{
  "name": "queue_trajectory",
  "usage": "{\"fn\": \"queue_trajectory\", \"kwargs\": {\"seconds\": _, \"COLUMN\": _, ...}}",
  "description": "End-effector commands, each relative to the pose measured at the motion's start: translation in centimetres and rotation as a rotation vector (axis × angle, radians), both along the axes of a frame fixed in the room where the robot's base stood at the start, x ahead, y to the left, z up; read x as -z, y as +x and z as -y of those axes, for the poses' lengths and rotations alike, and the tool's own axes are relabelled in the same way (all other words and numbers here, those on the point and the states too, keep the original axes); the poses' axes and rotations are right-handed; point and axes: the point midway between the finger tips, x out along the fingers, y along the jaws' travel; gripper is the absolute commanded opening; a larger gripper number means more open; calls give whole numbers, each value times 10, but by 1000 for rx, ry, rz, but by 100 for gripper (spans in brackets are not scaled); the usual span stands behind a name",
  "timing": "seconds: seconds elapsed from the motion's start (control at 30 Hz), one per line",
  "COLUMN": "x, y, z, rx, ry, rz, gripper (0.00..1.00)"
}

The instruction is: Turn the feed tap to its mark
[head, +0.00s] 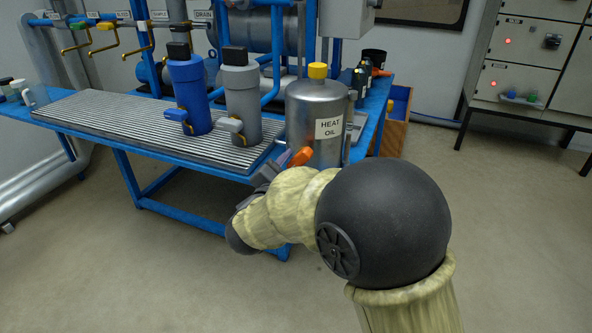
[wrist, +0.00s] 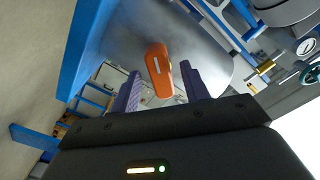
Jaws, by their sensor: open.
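An orange lever handle (head: 301,157) shows at the lower left side of the steel tank labelled HEAT OIL (head: 299,112). I cannot tell from the pictures if it is the feed tap, and no mark is readable on it. In the wrist view, the orange handle (wrist: 158,71) lies between the two purple-grey fingers of my gripper (wrist: 160,68), with a gap on each side. My gripper is open and holds nothing. In the head view it is mostly hidden by my own arm.
A blue canister (head: 187,97) and a grey canister (head: 240,105) stand on the ribbed bench (head: 95,115), left of the tank. A control cabinet (head: 520,60) stands right.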

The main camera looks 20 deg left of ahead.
Motion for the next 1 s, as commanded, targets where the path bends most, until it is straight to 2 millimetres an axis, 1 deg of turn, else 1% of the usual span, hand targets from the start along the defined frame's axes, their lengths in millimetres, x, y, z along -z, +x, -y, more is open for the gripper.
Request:
{"fn": "queue_trajectory", "kwargs": {"seconds": 0.03, "x": 1, "y": 5, "z": 1, "rx": 1, "ry": 1, "rz": 0, "gripper": 45}}
{"fn": "queue_trajectory", "kwargs": {"seconds": 0.13, "x": 0, "y": 11, "z": 1, "rx": 1, "ry": 0, "rz": 0, "gripper": 45}}
{"fn": "queue_trajectory", "kwargs": {"seconds": 0.4, "x": -1, "y": 11, "z": 1, "rx": 0, "ry": 0, "rz": 0, "gripper": 45}}
{"fn": "queue_trajectory", "kwargs": {"seconds": 0.63, "x": 0, "y": 11, "z": 1, "rx": 0, "ry": 0, "rz": 0, "gripper": 1}}
{"fn": "queue_trajectory", "kwargs": {"seconds": 1.0, "x": 0, "y": 11, "z": 1, "rx": 0, "ry": 37, "rz": 3, "gripper": 1}}
